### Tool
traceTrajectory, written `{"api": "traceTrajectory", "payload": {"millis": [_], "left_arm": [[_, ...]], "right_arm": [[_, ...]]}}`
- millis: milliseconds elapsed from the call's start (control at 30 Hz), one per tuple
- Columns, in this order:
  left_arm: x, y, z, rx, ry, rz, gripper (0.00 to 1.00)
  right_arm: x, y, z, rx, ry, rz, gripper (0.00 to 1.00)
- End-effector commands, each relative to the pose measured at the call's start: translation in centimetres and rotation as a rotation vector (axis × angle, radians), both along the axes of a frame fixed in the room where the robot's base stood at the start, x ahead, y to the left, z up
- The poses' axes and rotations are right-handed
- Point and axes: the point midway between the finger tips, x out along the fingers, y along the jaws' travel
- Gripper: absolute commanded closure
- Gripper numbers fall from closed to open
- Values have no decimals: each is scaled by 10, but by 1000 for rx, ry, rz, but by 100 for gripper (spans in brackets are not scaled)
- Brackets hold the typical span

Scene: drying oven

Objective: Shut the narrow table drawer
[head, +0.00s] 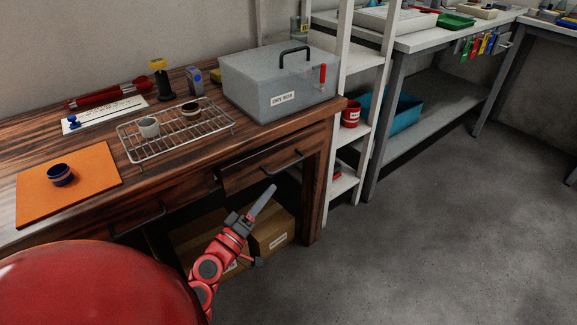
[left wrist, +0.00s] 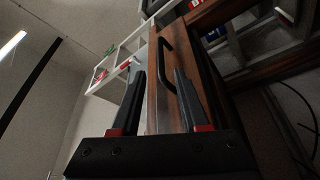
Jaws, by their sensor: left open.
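The wooden table (head: 318,190) has two drawer fronts under its top. The right drawer (head: 237,180) stands a little proud of the table front, with a dark gap at its left end and a dark bar handle (head: 280,167). The left drawer (head: 172,199) looks flush. My left gripper (head: 262,206) is open and empty, below and in front of the right drawer's handle. In the left wrist view a drawer front (left wrist: 189,87) and its handle (left wrist: 166,62) show beyond the fingertips (left wrist: 160,75), apart from them.
A cardboard box (head: 272,235) sits under the table behind my left gripper. A white shelf (head: 345,185) stands just right of the table. On top are a grey metal box (head: 250,90), a wire rack (head: 180,143) and an orange mat (head: 95,178). The floor at right is clear.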

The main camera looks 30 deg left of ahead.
Motion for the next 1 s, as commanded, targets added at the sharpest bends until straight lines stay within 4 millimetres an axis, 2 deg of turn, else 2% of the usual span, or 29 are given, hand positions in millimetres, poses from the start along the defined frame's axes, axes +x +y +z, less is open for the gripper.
{"api": "traceTrajectory", "payload": {"millis": [33, 300, 500, 633, 900, 933, 1000], "left_arm": [[12, -2, 3, 3, 2, -6, 55], [70, -2, 16, 0, 1, -3, 55], [98, -1, 22, -1, -1, 1, 55], [106, -1, 23, -1, 1, 2, 55], [107, -1, 22, -2, 2, 3, 55], [107, -1, 22, -2, 2, 3, 57], [107, -1, 22, -2, 2, 3, 70]], "right_arm": [[0, 0, 2, 1, 1, 0, 100], [1, 0, 7, 9, 6, 1, 100], [1, 0, 9, 9, 7, 1, 100], [1, 0, 9, 9, 7, 1, 100], [1, 0, 9, 9, 7, 1, 100], [1, 0, 9, 9, 7, 1, 100], [1, 0, 9, 9, 7, 1, 100]]}}
